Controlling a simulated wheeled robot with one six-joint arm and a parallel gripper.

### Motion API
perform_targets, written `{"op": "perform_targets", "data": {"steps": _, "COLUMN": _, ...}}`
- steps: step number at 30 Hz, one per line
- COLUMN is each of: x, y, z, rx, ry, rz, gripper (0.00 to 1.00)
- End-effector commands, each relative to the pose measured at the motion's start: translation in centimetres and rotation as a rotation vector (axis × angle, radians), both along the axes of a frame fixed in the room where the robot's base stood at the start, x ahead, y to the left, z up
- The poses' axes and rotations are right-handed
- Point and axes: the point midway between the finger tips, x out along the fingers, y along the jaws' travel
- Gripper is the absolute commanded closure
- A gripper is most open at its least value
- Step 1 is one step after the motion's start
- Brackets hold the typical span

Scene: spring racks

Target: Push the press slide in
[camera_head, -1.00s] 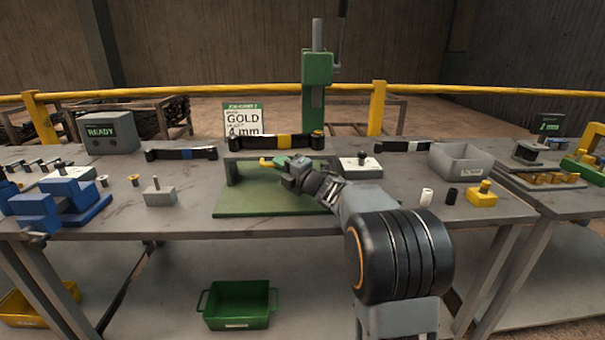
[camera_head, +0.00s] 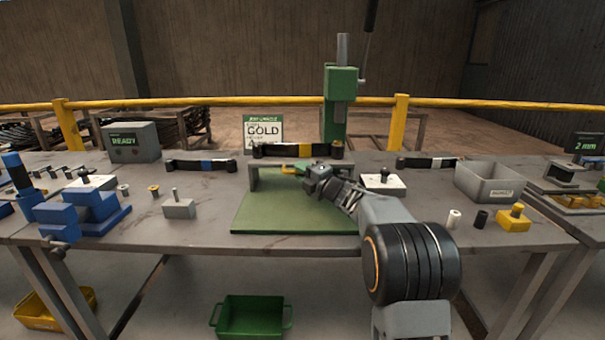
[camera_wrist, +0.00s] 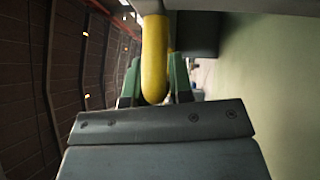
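The press stands at the back of the bench, with a green column (camera_head: 340,110) and a green base plate (camera_head: 285,212) in front. A low grey bridge (camera_head: 254,178) spans the back of the plate. A yellow handle (camera_head: 288,169) shows beneath it, just left of my gripper (camera_head: 314,178). In the wrist view the yellow handle (camera_wrist: 154,50) stands between my gripper's two green fingers (camera_wrist: 155,85), which lie close against its sides. The slide body behind the handle is mostly hidden, so how far in it sits cannot be told.
A black bar with a gold band (camera_head: 297,151) lies across the bridge top.

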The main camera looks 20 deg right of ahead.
Motion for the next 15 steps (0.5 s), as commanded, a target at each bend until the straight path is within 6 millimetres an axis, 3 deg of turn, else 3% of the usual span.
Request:
{"op": "perform_targets", "data": {"steps": 6, "x": -0.04, "y": 0.09, "z": -0.14, "rx": -0.001, "ry": 0.002, "rz": 0.003, "gripper": 0.6}}
{"op": "perform_targets", "data": {"steps": 15, "x": -0.45, "y": -0.16, "z": -0.29, "rx": -0.001, "ry": 0.005, "rz": 0.004, "gripper": 0.6}}
